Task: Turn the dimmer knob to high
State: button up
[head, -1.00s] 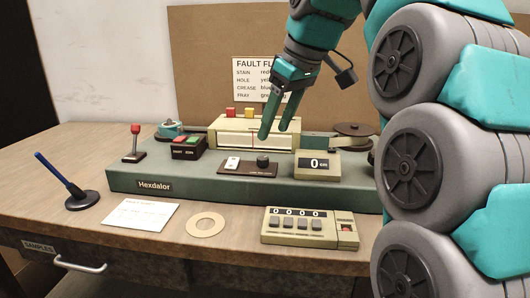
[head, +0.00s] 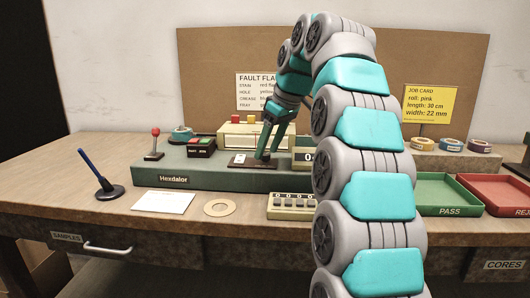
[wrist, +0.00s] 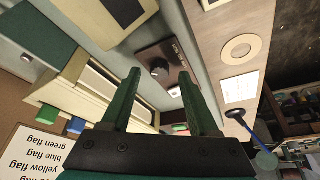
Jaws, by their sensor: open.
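The dimmer knob (wrist: 160,68) is a small dark round knob on a dark brown plate (wrist: 154,49). In the wrist view it appears between and just beyond my fingertips, with a gap on each side. My gripper (wrist: 159,74) is open and empty. In the head view my gripper (head: 265,155) points down over the same plate (head: 238,165), and its fingers mostly hide the knob. A white rocker switch (head: 239,158) sits on the plate to the left. I cannot read the knob's setting or any markings.
The green Hexdalor machine base (head: 160,180) carries a red-topped lever (head: 154,142), a red and green button box (head: 201,147) and a cream housing (head: 236,138) behind the plate. Green (head: 448,207) and red (head: 510,210) trays lie at right.

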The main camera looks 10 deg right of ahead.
jog(key=shift+w+f, duration=0.1)
jog(key=shift+f, duration=0.2)
grip_shut()
dwell(0.5)
